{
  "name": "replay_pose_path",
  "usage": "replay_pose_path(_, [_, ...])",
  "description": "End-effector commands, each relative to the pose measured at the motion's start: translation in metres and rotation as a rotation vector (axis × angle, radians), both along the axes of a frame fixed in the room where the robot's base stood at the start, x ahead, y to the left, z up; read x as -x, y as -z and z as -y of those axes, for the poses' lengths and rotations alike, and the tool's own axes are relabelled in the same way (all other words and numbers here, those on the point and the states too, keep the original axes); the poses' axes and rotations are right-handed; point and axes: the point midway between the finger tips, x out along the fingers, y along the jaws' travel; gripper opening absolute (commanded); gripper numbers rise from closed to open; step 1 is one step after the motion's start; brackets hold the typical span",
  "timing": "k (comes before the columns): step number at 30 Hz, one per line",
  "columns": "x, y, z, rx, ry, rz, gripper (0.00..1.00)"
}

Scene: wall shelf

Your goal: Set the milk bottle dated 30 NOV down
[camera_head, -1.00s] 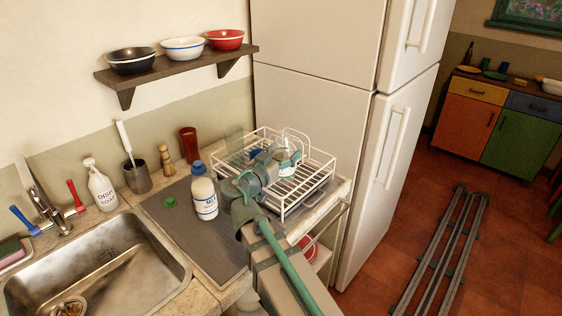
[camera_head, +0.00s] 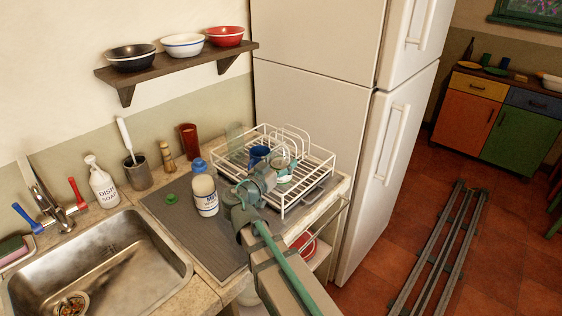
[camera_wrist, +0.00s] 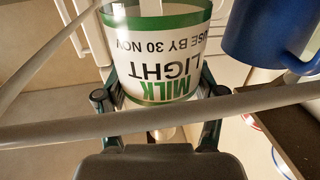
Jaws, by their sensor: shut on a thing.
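The milk bottle dated 30 NOV (camera_wrist: 165,60) fills the middle of the wrist view. Its white label with green bands reads MILK LIGHT, USE BY 30 NOV, upside down in this picture. My gripper (camera_wrist: 158,104) is shut on it, one finger at each side. In the head view my gripper (camera_head: 272,176) is at the dish rack, and the bottle (camera_head: 284,170) shows only partly beyond it, among the rack's wires. Its base is hidden, so I cannot tell whether it touches the rack floor.
The white wire dish rack (camera_head: 310,190) has a blue mug (camera_head: 258,154) close beside the held bottle. A blue-capped milk bottle (camera_head: 205,196) stands on the grey mat (camera_head: 225,235), near a green cap (camera_head: 171,198). The sink (camera_head: 95,270) is left; the fridge (camera_head: 310,110) is behind.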

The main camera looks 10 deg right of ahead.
Motion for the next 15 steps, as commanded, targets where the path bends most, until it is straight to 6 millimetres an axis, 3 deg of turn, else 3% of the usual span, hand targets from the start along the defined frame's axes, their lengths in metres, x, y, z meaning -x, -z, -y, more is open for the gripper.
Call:
replay_pose_path(7, [0.0000, 0.0045, 0.0000, 0.000, 0.000, 0.000, 0.23])
replay_pose_path(8, [0.0000, 0.0035, 0.0000, 0.001, 0.000, -0.001, 0.72])
replay_pose_path(12, [0.0000, 0.0030, 0.0000, 0.001, 0.000, -0.001, 0.94])
replay_pose_path(15, [0.0000, 0.0030, 0.0000, 0.001, 0.000, -0.001, 0.94])
